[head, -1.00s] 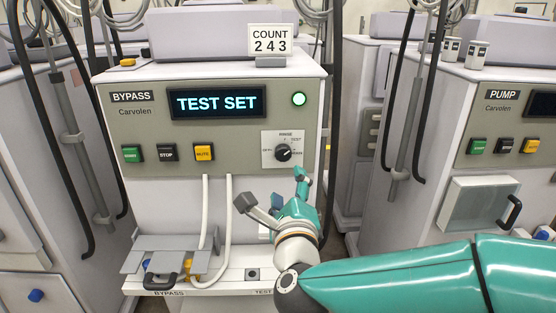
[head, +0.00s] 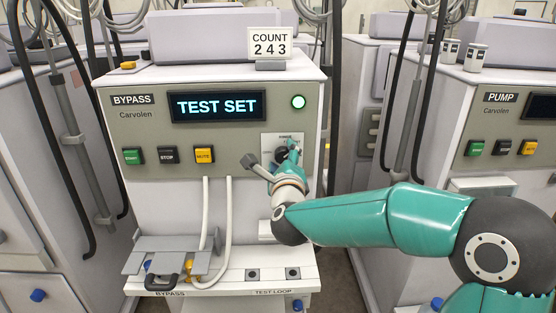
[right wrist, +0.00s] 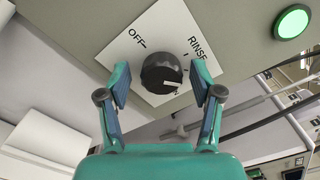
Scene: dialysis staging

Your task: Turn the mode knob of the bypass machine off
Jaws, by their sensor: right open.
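The bypass machine (head: 225,95) stands in the middle of the head view, its display reading TEST SET. Its black mode knob (right wrist: 161,73) sits on a white plate marked OFF and RINSE in the right wrist view. The knob's pale pointer is turned away from OFF, on the far side past RINSE. In the head view the knob (head: 281,154) is partly covered by my right gripper (head: 272,157). In the right wrist view this gripper (right wrist: 160,98) is open, one finger on each side of the knob, with gaps on both sides. My left gripper is not in view.
A green lamp (head: 298,102) glows above the knob. Start, stop and mute (head: 204,156) buttons line the panel's left. White hoses (head: 228,220) hang below it to a ledge. The pump machine (head: 490,120) stands at right, behind my right arm.

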